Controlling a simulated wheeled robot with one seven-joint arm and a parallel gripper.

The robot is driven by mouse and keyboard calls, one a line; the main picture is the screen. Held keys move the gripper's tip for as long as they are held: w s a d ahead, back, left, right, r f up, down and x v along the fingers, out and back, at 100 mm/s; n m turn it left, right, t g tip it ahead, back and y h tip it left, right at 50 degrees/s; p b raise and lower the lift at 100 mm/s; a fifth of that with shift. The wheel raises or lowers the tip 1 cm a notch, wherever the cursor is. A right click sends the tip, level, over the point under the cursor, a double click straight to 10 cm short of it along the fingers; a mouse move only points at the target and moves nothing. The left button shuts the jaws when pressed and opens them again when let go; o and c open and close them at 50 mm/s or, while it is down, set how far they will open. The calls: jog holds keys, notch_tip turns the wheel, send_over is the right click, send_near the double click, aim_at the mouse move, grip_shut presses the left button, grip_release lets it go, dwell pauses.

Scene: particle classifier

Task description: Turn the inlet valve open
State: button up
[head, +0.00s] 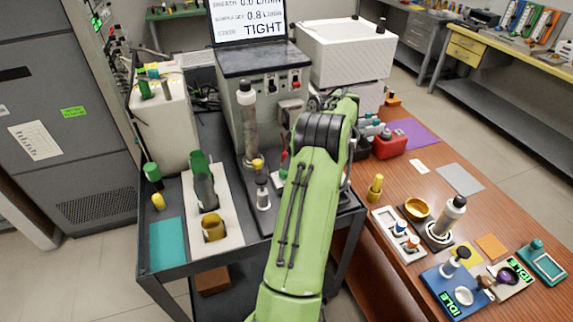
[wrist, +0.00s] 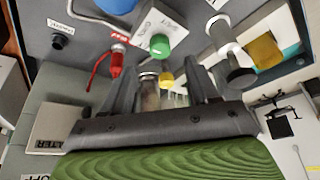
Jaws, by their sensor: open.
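My gripper (wrist: 161,72) is open in the wrist view, its two dark fingers pointing away from the camera. A yellow knob or cap (wrist: 166,78) and a clear cylinder (wrist: 149,92) show between the fingers; contact cannot be told. A green cap (wrist: 160,45) lies just beyond the fingertips. A red fitting (wrist: 117,60) with a red tube is left of the left finger, near a small red label. The labels are too small to read, so I cannot tell which part is the inlet valve. In the head view my green arm hides the gripper.
A wooden table on the right carries a red box (head: 389,145), a yellow bowl (head: 417,208) and small devices.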

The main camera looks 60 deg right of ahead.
jog(key=p+v, duration=0.2)
jog(key=v, duration=0.7)
jog(key=shift+s+r+p, duration=0.15)
jog(key=shift+r+p, duration=0.15)
jog(key=shift+p, duration=0.05)
jog(key=w+a+r, duration=0.6)
jog(key=w+a, duration=0.2)
jog(key=a, duration=0.4)
jog(key=w+a+r, duration=0.6)
jog(key=w+a, duration=0.2)
jog(key=a, duration=0.5)
jog(key=s+a+r, duration=0.2)
jog(key=s+a, duration=0.1)
jog(key=a, duration=1.1)
jog(key=s+a+f+t, duration=0.1)
jog(key=s+a+f, duration=0.3)
jog(key=s+a, duration=0.5)
jog(key=s, duration=0.3)
jog(key=shift+s+f, duration=0.2)
jog(key=shift+f, duration=0.2)
